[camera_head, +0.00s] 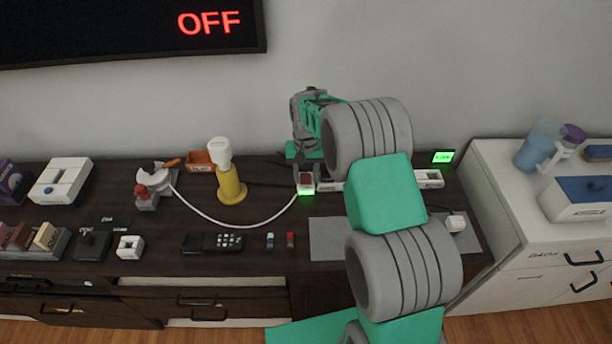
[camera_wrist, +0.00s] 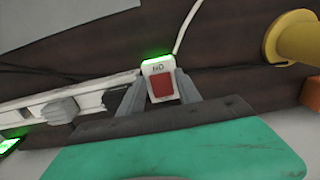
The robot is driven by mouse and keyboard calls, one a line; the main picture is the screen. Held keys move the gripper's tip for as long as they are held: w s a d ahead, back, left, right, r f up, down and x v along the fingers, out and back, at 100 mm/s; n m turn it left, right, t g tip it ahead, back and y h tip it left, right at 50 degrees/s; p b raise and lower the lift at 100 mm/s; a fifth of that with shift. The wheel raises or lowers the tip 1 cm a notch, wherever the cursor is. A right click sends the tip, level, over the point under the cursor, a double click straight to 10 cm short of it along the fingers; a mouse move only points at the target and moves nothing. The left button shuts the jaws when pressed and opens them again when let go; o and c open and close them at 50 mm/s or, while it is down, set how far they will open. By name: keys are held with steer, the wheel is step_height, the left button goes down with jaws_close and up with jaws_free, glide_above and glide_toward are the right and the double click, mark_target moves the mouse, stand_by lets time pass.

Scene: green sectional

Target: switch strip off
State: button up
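The white power strip (camera_head: 429,179) runs along the back of the dark cabinet top, partly hidden by my arm. Its left end carries a red switch (camera_head: 305,179) with a lit green light; a white cord leaves there. In the wrist view the red switch (camera_wrist: 162,86) sits on a white block with the green glow at its far edge. My gripper (camera_head: 305,176) is over this end, pointing down. In the wrist view my gripper (camera_wrist: 158,88) has its fingers apart, one on each side of the switch block. I cannot tell whether they touch it.
A yellow bottle (camera_head: 230,184) stands left of my gripper, with an orange box (camera_head: 201,160) behind it. A black remote (camera_head: 212,243) lies in front. A small green-lit display (camera_head: 443,157) is near the strip's right end. The wall screen (camera_head: 130,25) reads OFF.

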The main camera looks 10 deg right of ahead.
steer(key=shift+f, duration=0.35)
steer(key=shift+c, duration=0.2)
jaws_close()
